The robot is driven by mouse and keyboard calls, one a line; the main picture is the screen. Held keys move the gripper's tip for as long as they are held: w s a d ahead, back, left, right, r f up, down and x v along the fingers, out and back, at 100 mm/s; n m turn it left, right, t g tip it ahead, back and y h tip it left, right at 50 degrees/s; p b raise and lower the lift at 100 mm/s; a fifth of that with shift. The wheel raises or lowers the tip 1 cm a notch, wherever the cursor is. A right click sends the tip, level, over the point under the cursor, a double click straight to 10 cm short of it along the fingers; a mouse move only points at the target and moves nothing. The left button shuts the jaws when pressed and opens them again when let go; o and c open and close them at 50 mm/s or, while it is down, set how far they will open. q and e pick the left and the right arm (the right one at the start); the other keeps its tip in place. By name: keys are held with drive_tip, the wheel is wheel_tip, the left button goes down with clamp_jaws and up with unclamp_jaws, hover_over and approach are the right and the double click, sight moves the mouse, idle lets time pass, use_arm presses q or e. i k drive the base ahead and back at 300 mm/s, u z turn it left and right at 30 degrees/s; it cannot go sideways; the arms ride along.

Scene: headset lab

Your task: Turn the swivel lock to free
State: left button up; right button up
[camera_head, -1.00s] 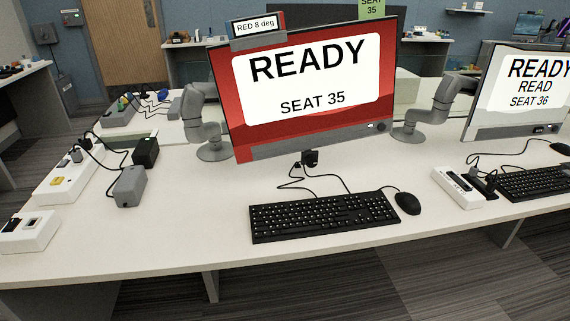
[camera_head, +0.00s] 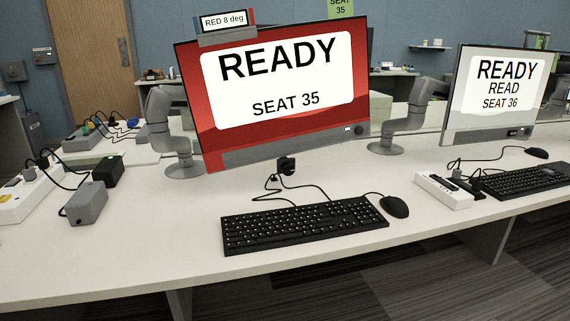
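A red-screened monitor (camera_head: 190,90) reading READY, SEAT 35 stands on the white desk, slightly tilted in the picture. A small RED 8 deg label (camera_head: 223,20) sits on its top left edge. A dark round knob (camera_head: 359,129) shows at the right of its grey lower bar; I cannot tell whether it is the swivel lock or how it is set. A black block (camera_head: 287,165) with cables is below the monitor's lower edge. Neither of my grippers is in view.
A keyboard (camera_head: 305,222) and mouse (camera_head: 394,206) lie on the desk (camera_head: 170,250) before the monitor. A power strip (camera_head: 443,190) and the seat 36 monitor (camera_head: 465,105) stand at right. Grey arms (camera_head: 170,130) flank the red monitor. Adapters (camera_head: 87,203) and cables are at left.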

sight(287, 169)
drive_tip(key=k, duration=0.5)
drive_tip(key=u, duration=0.15)
drive_tip(key=i, duration=1.05)
drive_tip(key=u, duration=0.8)
